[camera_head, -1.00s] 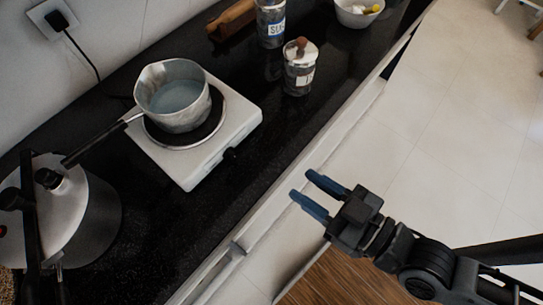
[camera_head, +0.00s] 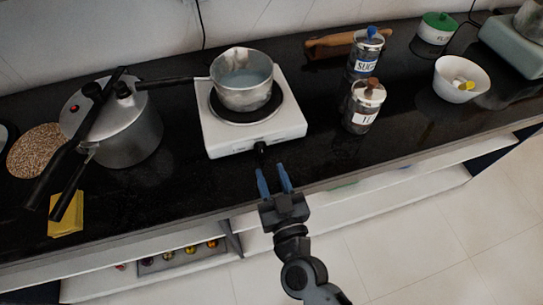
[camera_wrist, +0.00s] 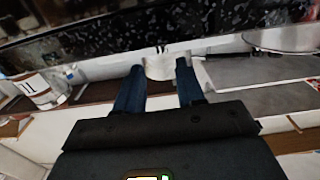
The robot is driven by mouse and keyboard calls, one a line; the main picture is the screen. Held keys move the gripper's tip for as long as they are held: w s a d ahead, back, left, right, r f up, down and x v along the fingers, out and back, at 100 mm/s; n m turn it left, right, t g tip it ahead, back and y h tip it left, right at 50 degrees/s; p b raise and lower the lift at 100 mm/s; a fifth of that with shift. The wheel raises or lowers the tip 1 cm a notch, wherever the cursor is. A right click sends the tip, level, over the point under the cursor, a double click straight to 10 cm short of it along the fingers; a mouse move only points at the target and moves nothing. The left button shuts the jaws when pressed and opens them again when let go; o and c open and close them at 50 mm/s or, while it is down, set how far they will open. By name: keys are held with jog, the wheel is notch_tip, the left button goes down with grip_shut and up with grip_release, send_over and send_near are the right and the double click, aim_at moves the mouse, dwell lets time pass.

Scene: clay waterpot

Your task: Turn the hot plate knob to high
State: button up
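The hot plate (camera_head: 291,131) is a white square unit with a dark round burner, on the black counter. Its small black knob (camera_head: 261,149) is on the front face, near the middle. A metal saucepan (camera_head: 242,86) with liquid in it sits on the burner, its dark handle pointing left. My gripper (camera_head: 273,172) is open, its two blue fingers apart and empty, just in front of and slightly right of the knob in the head view. In the wrist view the open fingers (camera_wrist: 159,66) show with a pale item beyond them; I cannot make out the knob there.
A pressure cooker (camera_head: 127,133) stands left of the hot plate, with a yellow block (camera_head: 66,213) in front. Two labelled jars (camera_head: 361,106) and a white bowl (camera_head: 459,79) stand to the right. Shelves run under the counter edge; the counter between plate and jars is clear.

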aim_at(262, 150)
jog(key=shift+x, duration=3.15)
grip_shut()
